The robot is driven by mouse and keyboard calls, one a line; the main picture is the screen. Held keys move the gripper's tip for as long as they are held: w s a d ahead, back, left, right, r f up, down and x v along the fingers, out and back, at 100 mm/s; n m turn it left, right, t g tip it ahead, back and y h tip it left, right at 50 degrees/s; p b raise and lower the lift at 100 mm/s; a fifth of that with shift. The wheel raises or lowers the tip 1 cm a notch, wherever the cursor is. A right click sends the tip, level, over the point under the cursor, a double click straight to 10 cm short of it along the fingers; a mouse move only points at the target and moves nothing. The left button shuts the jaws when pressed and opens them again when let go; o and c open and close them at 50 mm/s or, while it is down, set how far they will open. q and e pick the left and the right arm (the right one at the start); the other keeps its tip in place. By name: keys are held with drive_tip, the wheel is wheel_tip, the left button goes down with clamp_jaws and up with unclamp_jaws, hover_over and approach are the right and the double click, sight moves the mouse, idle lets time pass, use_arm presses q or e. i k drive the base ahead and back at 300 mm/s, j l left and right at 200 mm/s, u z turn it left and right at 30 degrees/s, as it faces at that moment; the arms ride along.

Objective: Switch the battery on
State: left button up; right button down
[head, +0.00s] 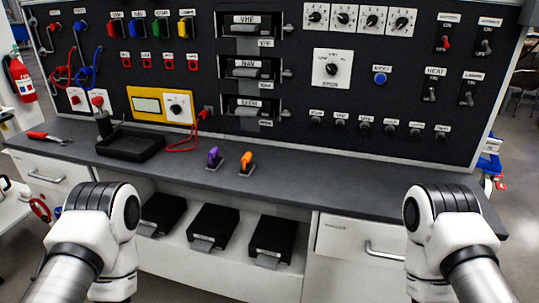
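A red-tipped toggle switch (446,43) sits at the upper right of the black panel (290,105), under a small white label that looks like it reads BATTERY. Its red tip seems to point down, but it is too small to be sure. Only the white joints of my two arms show, low at the left and low at the right, well apart from the panel. Neither of my grippers is in view.
The grey worktop (330,175) holds a black tray (130,144), a purple lever (214,157) and an orange lever (246,160). The worktop's right part is clear.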

sight(444, 38)
drive_tip(key=j+z, duration=0.15)
drive_tip(key=j, duration=0.2)
drive_tip(key=i+l+z, duration=0.25)
drive_tip(key=z, duration=0.15)
drive_tip(key=i+l+z, duration=0.1)
drive_tip(key=i+z, duration=0.35)
